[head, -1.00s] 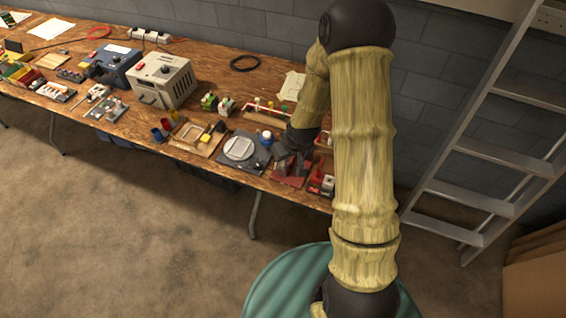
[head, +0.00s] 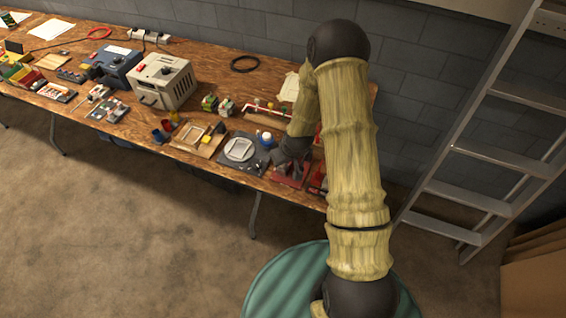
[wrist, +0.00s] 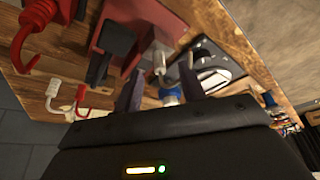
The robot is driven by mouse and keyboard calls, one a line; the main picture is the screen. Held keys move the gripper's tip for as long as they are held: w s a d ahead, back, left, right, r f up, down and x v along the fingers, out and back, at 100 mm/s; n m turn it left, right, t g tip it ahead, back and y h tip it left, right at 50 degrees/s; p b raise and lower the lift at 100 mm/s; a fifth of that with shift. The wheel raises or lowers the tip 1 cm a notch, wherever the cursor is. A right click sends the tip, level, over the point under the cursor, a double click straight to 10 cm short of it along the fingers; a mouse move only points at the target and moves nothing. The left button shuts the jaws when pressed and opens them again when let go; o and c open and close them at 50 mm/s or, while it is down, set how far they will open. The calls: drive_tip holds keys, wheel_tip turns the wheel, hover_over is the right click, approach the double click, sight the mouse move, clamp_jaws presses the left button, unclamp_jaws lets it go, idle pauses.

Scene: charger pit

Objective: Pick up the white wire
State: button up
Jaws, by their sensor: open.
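My gripper (head: 290,165) is over the front right end of the workbench, low above a dark red block (head: 290,174). In the wrist view my gripper (wrist: 160,72) has its two dark fingers apart, with no clear grip on anything. A white, bent, wire-like piece (wrist: 54,92) lies left of the fingers, on the wood. A pale upright piece (wrist: 158,62) shows between the fingers; I cannot tell if it is part of a wire. A blue and white object (wrist: 170,92) appears beyond them, partly hidden by the gripper body.
A grey plate with a white dish (head: 239,149) is left of the gripper. A ladder (head: 480,140) leans at the right.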

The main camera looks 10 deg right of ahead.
sight(283, 166)
drive_tip(key=shift+x, duration=1.2)
clamp_jaws()
